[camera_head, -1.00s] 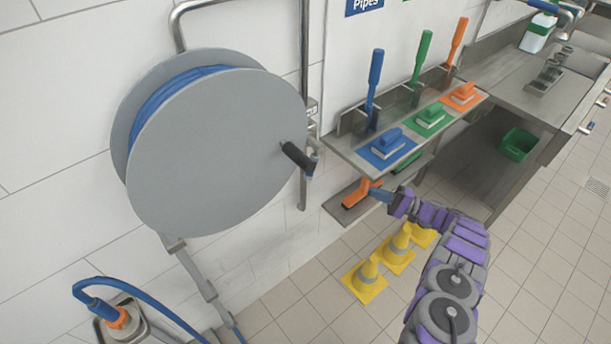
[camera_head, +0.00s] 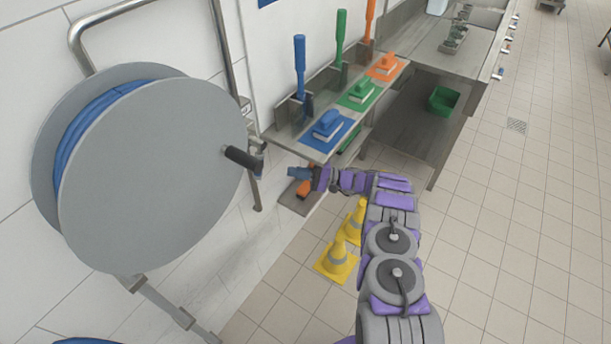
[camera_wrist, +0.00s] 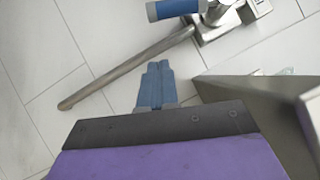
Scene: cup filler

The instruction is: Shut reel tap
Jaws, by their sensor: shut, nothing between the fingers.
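The reel tap shows at the top of the wrist view, with a blue handle (camera_wrist: 177,9) and a metal body (camera_wrist: 215,29) at the end of a metal pipe. The handle lies at an angle to the pipe and is partly cut off by the frame. In the head view the tap (camera_head: 257,163) is by the wall, partly hidden behind the reel's black crank grip (camera_head: 240,157). My gripper (camera_head: 292,173) is to the right of the tap and slightly lower, apart from it. Its blue fingers (camera_wrist: 157,66) are shut and empty, pointing toward the tap in the wrist view.
The large grey hose reel (camera_head: 150,180) stands left of the tap. A metal shelf (camera_head: 290,141) with blue, green and orange brushes is close behind my gripper. Yellow cones (camera_head: 338,262) stand on the floor below.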

